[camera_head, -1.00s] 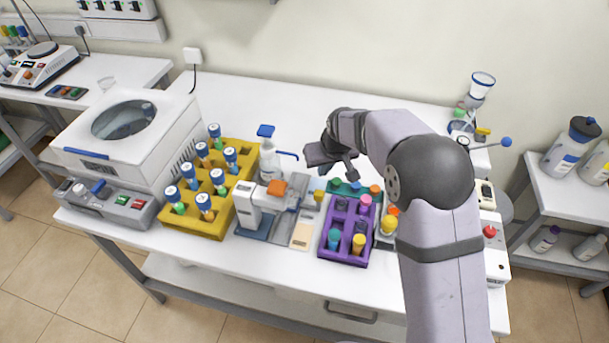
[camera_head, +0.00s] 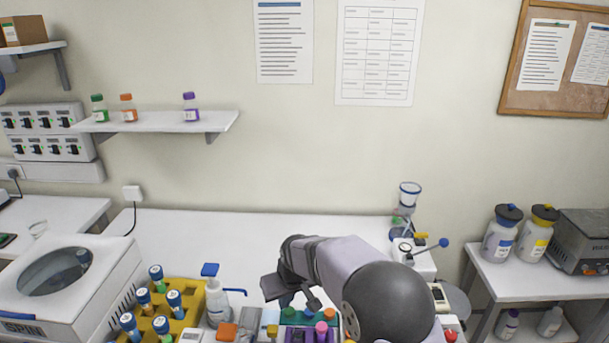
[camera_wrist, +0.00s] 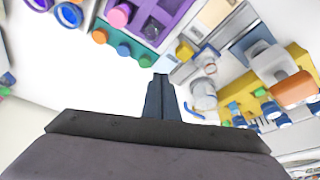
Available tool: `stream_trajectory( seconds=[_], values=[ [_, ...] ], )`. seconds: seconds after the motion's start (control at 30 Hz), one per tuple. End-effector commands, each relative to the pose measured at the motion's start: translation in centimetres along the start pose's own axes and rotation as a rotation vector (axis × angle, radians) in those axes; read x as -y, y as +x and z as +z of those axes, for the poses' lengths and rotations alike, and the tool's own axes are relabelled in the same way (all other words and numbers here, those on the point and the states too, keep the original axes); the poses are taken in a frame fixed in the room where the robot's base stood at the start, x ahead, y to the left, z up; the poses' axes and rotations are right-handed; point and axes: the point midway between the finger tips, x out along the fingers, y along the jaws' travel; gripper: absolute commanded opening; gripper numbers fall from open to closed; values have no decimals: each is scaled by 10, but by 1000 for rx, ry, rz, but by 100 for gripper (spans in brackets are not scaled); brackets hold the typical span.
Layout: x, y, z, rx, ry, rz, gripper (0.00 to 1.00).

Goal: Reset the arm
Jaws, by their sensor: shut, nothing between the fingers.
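My gripper (camera_head: 302,304) hangs over the white bench just behind the purple rack, at the lower middle of the head view. In the wrist view its fingers (camera_wrist: 161,80) are together with nothing between them, above bare white bench top. The purple rack (camera_head: 297,335) shows only its back part, with a green row of coloured caps behind it. The same purple rack (camera_wrist: 174,14) and green strip (camera_wrist: 128,42) lie at the top of the wrist view. My arm hides part of the bench to the right.
A yellow rack (camera_head: 190,298) of capped tubes stands left, beside a centrifuge (camera_head: 95,300). A white spray bottle (camera_head: 215,303) stands near my gripper. A funnel device (camera_head: 409,205) is at back right. The back of the bench (camera_head: 255,228) is clear.

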Motion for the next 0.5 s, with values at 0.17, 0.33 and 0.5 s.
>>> stream_trajectory(
  seconds=[0.17, 0.33, 0.5],
  values=[
    [-43, -37, 63, 77, 106, 32, 0],
    [-74, -77, 152, 172, 233, 61, 0],
    [-82, -106, 239, 260, 350, 80, 0]
  ],
)
